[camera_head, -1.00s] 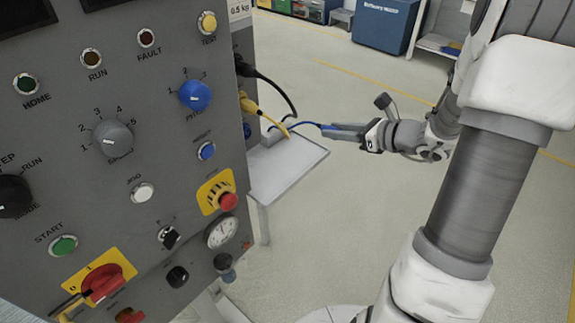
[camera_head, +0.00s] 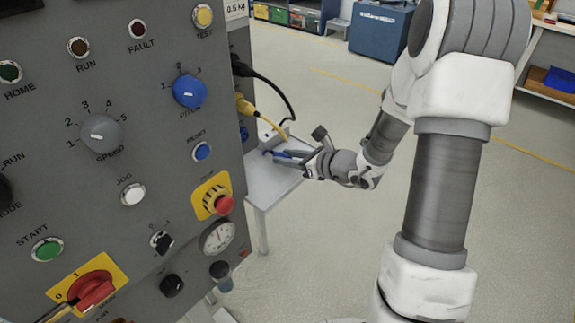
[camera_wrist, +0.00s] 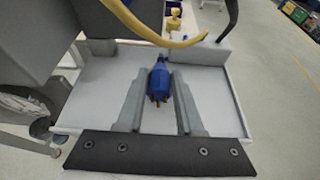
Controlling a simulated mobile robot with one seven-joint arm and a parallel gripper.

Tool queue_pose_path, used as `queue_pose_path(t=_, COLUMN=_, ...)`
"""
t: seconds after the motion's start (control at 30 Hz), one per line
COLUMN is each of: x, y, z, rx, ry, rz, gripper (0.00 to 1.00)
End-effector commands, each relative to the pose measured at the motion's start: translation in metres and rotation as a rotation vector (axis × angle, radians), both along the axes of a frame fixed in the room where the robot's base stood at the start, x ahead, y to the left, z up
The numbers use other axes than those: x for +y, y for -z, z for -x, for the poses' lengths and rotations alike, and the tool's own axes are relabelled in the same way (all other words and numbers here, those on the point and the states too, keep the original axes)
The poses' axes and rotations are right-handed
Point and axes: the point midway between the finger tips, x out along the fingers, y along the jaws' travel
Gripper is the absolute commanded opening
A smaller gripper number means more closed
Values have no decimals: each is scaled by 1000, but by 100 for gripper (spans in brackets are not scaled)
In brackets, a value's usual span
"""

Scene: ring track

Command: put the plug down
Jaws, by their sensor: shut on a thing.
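The blue plug (camera_wrist: 158,83) is between the two grey fingers of my gripper (camera_wrist: 161,78) in the wrist view. Its metal pins point toward the wrist camera. My gripper is shut on it. In the head view, the blue plug (camera_head: 289,153) shows at the tips of my gripper (camera_head: 292,158), over the light grey side shelf (camera_head: 264,184) of the machine. The shelf also lies below the fingers in the wrist view (camera_wrist: 93,88). I cannot tell whether the plug touches the shelf.
A yellow cable (camera_head: 247,107) and a black cable (camera_head: 270,82) come from the machine's side and hang over the shelf's back. The control panel (camera_head: 120,170) stands close on the left. A grey block (camera_wrist: 205,53) is at the shelf's back. Open floor lies right.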

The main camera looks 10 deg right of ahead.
Motion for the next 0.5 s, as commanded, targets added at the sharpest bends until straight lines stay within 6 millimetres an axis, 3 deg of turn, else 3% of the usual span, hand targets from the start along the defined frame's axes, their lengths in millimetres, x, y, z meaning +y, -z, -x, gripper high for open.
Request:
queue_pose_path(t=0.03, x=0, y=12, z=0, rx=4, ry=0, rz=-2, gripper=0)
queue_pose_path(t=0.13, x=0, y=23, z=0, rx=2, ry=1, rz=-1, gripper=0)
queue_pose_path(t=0.5, x=-1, y=27, z=0, rx=0, ry=0, rz=0, gripper=0)
